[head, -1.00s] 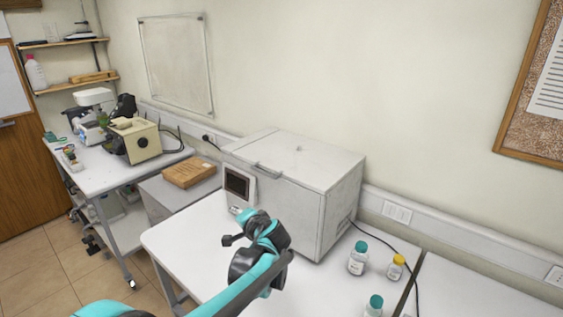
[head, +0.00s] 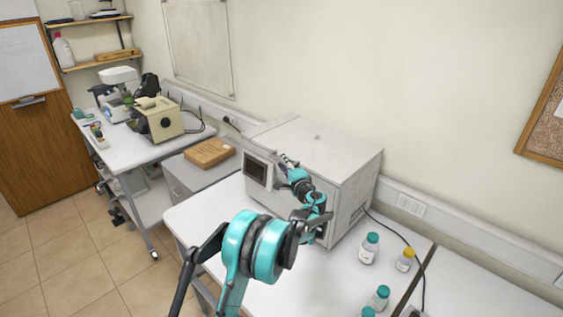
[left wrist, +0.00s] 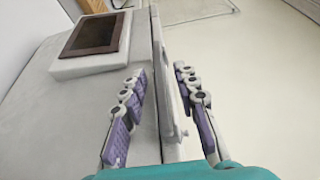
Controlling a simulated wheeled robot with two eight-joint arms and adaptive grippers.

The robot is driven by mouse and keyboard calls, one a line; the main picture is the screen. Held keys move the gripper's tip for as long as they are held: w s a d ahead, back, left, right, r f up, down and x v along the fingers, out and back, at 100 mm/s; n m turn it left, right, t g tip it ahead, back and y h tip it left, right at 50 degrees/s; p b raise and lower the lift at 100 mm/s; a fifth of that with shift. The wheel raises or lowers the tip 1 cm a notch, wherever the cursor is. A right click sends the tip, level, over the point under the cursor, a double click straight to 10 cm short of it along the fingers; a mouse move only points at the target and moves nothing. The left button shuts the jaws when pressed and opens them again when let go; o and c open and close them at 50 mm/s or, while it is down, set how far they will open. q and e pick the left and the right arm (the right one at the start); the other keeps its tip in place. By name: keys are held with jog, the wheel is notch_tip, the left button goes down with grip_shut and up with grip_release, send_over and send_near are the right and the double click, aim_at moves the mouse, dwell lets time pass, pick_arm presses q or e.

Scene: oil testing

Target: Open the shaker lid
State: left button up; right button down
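The shaker (head: 350,205) is a large white box on the white table, with a small screen panel (head: 257,170) on its front. Its lid (head: 325,143) is flat and closed on top. My left gripper (head: 286,160) is at the front edge of the lid. In the left wrist view my left gripper (left wrist: 163,82) is open, with one purple-padded finger on each side of a pale handle-like bar (left wrist: 174,95). Gaps show beside the bar; contact cannot be told. The screen panel also shows there (left wrist: 92,38). In the head view my arm hides part of the shaker's front. My right gripper is not in view.
Several bottles, one with a teal cap (head: 369,248) and one with a yellow cap (head: 405,260), stand right of the shaker near a black cable. A brown box (head: 209,153) sits on a grey cabinet to the left. The wall is behind the shaker.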

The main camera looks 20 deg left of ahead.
pick_arm(q)
jog(key=shift+w+a, duration=0.35)
jog(key=shift+a, duration=0.1)
jog(key=shift+c, duration=0.3)
grip_shut()
jog(key=shift+r, duration=0.2)
